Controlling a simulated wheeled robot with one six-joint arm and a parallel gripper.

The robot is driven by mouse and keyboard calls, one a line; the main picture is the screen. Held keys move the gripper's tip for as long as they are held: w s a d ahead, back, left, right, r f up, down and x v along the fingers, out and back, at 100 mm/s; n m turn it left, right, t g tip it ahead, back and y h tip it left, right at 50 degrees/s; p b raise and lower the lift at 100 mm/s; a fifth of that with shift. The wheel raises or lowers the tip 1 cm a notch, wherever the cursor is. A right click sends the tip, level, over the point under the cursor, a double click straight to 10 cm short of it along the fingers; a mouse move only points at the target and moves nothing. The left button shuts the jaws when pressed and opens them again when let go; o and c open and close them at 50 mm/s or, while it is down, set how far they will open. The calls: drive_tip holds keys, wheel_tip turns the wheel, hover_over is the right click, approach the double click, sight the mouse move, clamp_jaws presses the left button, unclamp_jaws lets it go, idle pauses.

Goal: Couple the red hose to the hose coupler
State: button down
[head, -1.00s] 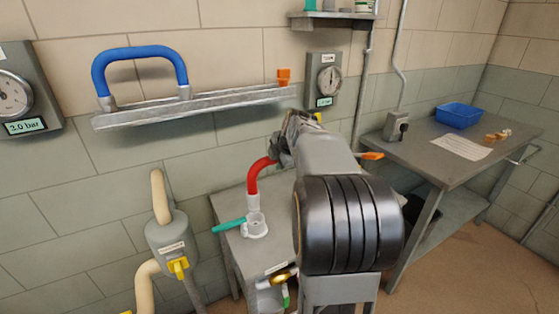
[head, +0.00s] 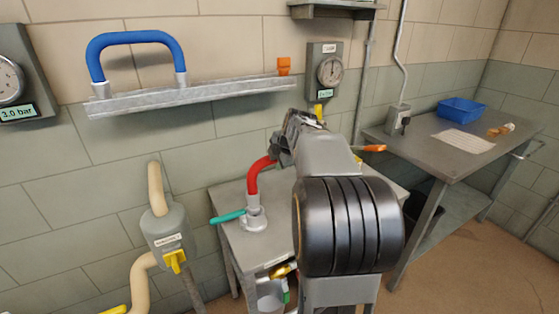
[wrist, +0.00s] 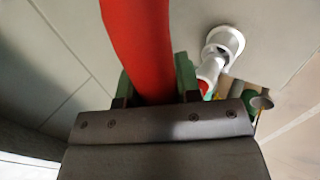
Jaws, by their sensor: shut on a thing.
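The red hose (head: 254,178) bends down from my gripper (head: 280,150) to a pale end collar (head: 253,201). My gripper is shut on the hose; in the wrist view the hose (wrist: 140,45) runs between the green finger pads (wrist: 155,85). The hose coupler (head: 255,222) is a pale round fitting on the small grey bench, with a teal lever (head: 228,217) pointing left. The hose's collar stands upright at the coupler's mouth, roughly in line with it. I cannot tell whether it is seated. The coupler (wrist: 225,42) also shows in the wrist view.
A blue hose (head: 137,41) hangs on a wall rail (head: 190,94). A capped pipe with a yellow handle (head: 175,261) stands left of the bench. A gauge (head: 328,70) is on the wall behind. A table (head: 420,150) with a blue bin (head: 461,110) stands to the right.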

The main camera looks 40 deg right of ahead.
drive_tip(key=shift+f, duration=0.1)
idle(0.6)
drive_tip(key=shift+f+b, duration=0.75)
drive_tip(key=shift+b, duration=0.25)
drive_tip(key=shift+f+b, duration=1)
drive_tip(key=shift+b, duration=0.25)
idle(1.3)
idle(0.4)
drive_tip(key=shift+c, duration=1.7)
unclamp_jaws()
drive_tip(key=shift+f, duration=0.1)
drive_tip(key=shift+r+p, duration=2.3)
drive_tip(key=shift+r, duration=1.3)
